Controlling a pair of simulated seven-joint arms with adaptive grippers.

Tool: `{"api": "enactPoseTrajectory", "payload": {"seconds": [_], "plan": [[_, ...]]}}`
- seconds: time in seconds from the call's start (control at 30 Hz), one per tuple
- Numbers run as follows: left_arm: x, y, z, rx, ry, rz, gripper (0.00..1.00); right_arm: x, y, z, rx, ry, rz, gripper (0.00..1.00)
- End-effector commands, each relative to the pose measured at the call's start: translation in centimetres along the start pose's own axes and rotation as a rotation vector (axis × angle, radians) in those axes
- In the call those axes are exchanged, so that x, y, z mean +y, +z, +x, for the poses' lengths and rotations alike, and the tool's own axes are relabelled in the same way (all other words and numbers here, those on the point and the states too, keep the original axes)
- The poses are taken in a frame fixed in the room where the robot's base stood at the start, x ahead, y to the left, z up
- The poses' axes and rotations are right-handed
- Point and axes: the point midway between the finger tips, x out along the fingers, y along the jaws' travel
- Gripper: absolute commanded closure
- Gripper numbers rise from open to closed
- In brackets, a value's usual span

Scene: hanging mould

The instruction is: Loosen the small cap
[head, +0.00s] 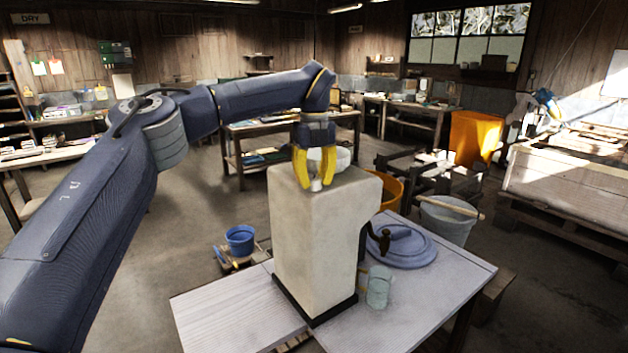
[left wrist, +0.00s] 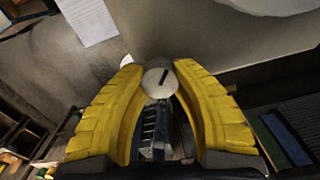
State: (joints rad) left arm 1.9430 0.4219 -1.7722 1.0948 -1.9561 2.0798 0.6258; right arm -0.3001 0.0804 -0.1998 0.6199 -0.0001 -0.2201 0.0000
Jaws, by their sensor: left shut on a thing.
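The small cap (head: 316,185) is a pale round piece on the top of a tall off-white block (head: 312,235), which looks like the mould. My left gripper (head: 316,178) points down over the block's top, with a yellow finger on each side of the cap. I cannot tell whether the cap has turned. My right gripper is in neither view.
The block stands on a dark base on a pale table (head: 430,290). A blue round lid (head: 405,250) and a glass jar (head: 379,287) are to its right. An orange bucket (head: 391,190) and a grey bucket (head: 447,222) stand behind. A blue bucket (head: 240,239) sits to the left.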

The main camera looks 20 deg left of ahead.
Motion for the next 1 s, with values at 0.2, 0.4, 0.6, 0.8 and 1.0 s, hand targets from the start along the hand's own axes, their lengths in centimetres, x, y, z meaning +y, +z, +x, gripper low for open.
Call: {"api": "enactPoseTrajectory", "payload": {"seconds": [0.2, 0.4, 0.6, 0.8, 1.0], "plan": [[-0.04, -0.26, 0.21, 0.007, 0.006, -0.156, 1.00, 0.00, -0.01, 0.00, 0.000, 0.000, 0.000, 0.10], [-0.08, -0.28, 0.20, 0.007, 0.006, -0.260, 1.00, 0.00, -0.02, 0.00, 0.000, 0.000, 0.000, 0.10], [-0.12, -0.30, 0.20, 0.007, 0.006, -0.319, 1.00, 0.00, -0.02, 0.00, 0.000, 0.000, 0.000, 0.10], [-0.14, -0.33, 0.20, 0.008, 0.006, -0.341, 1.00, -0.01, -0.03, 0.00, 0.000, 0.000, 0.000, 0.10], [-0.15, -0.34, 0.20, 0.008, 0.006, -0.343, 1.00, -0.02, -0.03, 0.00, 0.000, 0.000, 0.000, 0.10]]}}
